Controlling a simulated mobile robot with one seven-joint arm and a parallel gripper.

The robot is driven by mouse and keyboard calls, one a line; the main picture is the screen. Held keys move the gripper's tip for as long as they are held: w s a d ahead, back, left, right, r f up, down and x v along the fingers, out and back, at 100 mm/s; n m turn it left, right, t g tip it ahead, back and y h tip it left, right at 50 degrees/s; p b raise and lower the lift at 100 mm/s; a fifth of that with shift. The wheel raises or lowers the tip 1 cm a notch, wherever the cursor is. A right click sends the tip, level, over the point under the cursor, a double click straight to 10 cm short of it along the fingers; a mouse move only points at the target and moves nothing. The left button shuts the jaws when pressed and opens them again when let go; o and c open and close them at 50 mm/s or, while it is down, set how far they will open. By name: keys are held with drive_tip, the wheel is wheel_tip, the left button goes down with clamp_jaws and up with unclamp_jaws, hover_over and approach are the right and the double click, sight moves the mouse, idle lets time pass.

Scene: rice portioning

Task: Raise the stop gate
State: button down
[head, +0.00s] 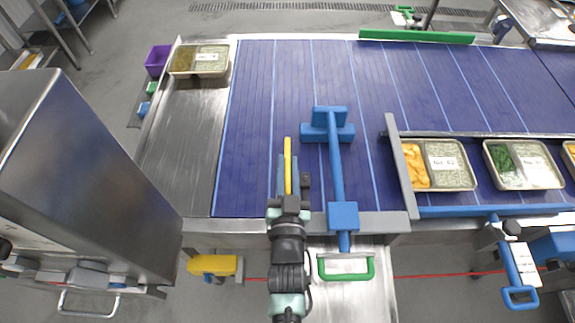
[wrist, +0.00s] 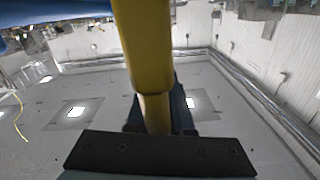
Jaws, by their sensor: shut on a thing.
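A grey upright bar (head: 401,165) stands across the tray lane on the blue conveyor, at the left end of the row of trays. It looks like the stop gate, and I cannot tell from above how high it sits. In the wrist view the yellow bar (wrist: 145,45) rises from between the jaws (wrist: 156,115).
A blue T-shaped pusher (head: 336,165) lies close to the right of my gripper. A green handle (head: 346,277) is at the front. More trays (head: 524,164) line the lane at right. A filled tray (head: 199,59) sits at the back left. The belt's middle left is clear.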

idle(0.3)
wheel_tip(320, 180, up, 7)
drive_tip(key=p, duration=0.4)
drive_tip(key=shift+w+f, duration=0.1)
drive_tip(key=c, duration=0.8)
unclamp_jaws()
drive_tip(key=shift+c, duration=0.2)
drive_tip(key=shift+o, duration=0.2)
drive_tip(key=shift+f, duration=0.1)
